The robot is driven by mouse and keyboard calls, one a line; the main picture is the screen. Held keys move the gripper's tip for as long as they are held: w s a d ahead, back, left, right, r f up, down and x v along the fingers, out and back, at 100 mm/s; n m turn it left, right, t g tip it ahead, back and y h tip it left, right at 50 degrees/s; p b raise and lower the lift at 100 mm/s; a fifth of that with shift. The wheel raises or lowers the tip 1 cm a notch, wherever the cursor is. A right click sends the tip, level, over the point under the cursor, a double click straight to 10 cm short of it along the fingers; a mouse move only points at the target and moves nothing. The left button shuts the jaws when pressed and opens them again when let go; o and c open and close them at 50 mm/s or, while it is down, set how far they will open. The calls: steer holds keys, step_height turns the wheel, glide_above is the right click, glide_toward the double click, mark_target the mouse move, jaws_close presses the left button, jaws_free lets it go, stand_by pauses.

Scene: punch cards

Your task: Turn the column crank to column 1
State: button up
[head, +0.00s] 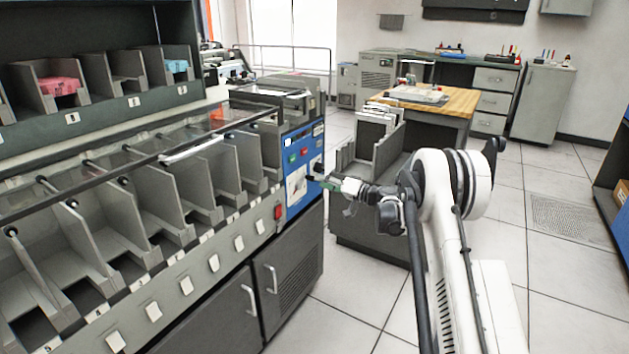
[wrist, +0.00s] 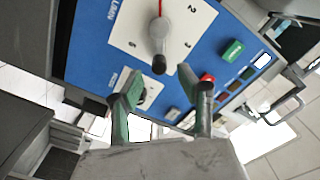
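The blue control panel (head: 298,150) is on the end of the grey card sorter, and it fills much of the wrist view (wrist: 90,45). The crank (wrist: 158,62) has a light shaft and a dark rounded knob pointing toward my gripper. A red line shows by its shaft. The rest of the dial is cut off at the top. My gripper (wrist: 157,92) is open and empty, its green-tipped fingers just short of the knob, one on each side. In the head view my gripper (head: 338,186) is close to the panel.
A green button (wrist: 232,50) and a red button (wrist: 207,78) are right of the dial. A second white plate (wrist: 150,82) is partly behind the fingers. Sorter pockets (head: 110,225) line the left. A wooden-topped table (head: 455,103) stands behind; the tiled floor at right is clear.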

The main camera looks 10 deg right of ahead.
steer(key=v, duration=0.7)
steer(key=shift+r, duration=0.1)
steer(key=s+a+r+g+h, duration=0.2)
steer(key=s+a+r+h, duration=0.1)
steer(key=s+a+r, duration=0.6)
steer(key=s+a+r+g+h, duration=0.35)
steer(key=s+r, duration=0.35)
steer(key=s, duration=0.5)
steer(key=s+d+f+n+h, duration=0.1)
steer(key=s+f+h, duration=0.15)
steer(key=s, duration=1.45)
steer(key=s+f+h, duration=0.2)
steer(key=s+h, duration=0.2)
steer(key=s, duration=1.2)
step_height(320, 180, up, 16)
steer(key=p, duration=1.6)
steer(key=shift+s+f, duration=0.15)
steer(key=shift+s, duration=0.05)
